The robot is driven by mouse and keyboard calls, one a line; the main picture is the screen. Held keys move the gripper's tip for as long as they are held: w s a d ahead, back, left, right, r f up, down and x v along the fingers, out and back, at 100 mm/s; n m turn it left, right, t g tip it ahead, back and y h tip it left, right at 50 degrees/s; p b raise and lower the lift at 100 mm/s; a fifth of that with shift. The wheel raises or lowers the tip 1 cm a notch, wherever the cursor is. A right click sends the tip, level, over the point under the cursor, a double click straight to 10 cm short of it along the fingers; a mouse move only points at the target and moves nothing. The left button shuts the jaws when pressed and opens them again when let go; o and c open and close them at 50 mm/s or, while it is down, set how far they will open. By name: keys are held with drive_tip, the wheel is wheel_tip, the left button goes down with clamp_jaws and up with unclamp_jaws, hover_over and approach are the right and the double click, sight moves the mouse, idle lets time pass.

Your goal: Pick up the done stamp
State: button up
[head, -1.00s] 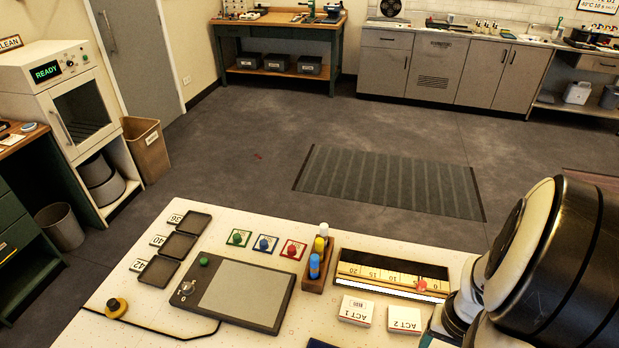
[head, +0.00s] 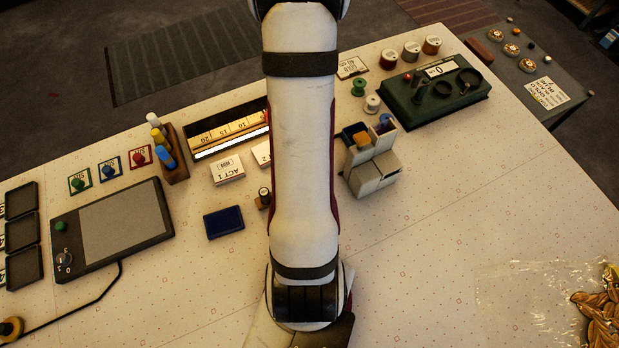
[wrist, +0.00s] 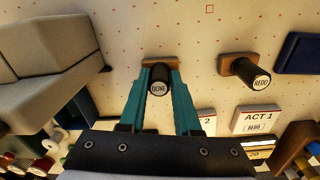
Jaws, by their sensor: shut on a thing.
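The done stamp (wrist: 159,88) has a black handle, a white cap end reading DONE and a wooden base. In the wrist view my gripper (wrist: 160,68) has its teal fingers shut on it, one on each side. The stamp is seen from its handle end; I cannot tell whether its base touches the table. In the head view my arm hides the stamp and gripper. A similar redo stamp (wrist: 250,75) stands to the right, apart from my fingers; it shows in the head view (head: 264,198) beside my arm.
A blue pad (head: 223,222) lies left of the redo stamp, with the ACT 1 card (head: 227,170) behind. A grey-white organiser (head: 372,175) stands right of my arm; its grey body (wrist: 45,60) is close left in the wrist view.

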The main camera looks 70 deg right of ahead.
clamp_jaws()
